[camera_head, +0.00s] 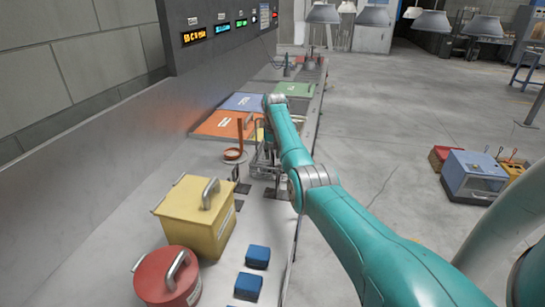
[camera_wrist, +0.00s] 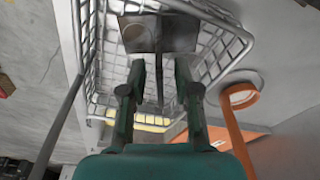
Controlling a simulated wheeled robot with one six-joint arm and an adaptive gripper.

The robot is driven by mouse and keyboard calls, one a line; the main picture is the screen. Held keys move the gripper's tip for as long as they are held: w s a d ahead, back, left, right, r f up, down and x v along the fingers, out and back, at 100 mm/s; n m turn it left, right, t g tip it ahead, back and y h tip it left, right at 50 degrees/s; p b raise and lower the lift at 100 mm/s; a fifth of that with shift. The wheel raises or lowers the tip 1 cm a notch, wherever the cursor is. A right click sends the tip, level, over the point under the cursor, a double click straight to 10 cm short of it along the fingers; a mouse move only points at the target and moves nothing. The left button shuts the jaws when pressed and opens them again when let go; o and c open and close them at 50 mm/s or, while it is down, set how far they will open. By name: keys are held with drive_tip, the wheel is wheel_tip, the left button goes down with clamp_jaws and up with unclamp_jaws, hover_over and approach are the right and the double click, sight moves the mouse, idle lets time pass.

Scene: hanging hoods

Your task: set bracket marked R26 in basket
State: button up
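A grey metal bracket (camera_wrist: 140,35) with an upright flange shows in the wrist view, inside the outline of the wire basket (camera_wrist: 84,55). No R26 marking is readable on it. My gripper (camera_wrist: 160,68) is open, its fingers on either side of the flange with gaps showing. I cannot tell whether the bracket rests on the basket floor. In the head view the wire basket (camera_head: 257,164) stands on the bench beyond my arm, which partly hides it. My gripper is mostly hidden there.
An orange ring stand (camera_head: 234,155) is beside the basket. Small dark pieces (camera_head: 242,188) lie in front of it. A yellow box (camera_head: 195,218), red canister (camera_head: 168,278) and blue blocks (camera_head: 257,257) are nearer. Coloured mats (camera_head: 215,125) lie beyond.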

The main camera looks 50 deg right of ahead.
drive_tip(key=r, duration=0.7)
drive_tip(key=s+a+r, duration=0.1)
drive_tip(key=r, duration=0.2)
drive_tip(key=shift+a+r, duration=0.1)
drive_tip(key=shift+r, duration=0.15)
drive_tip(key=shift+s, duration=0.15)
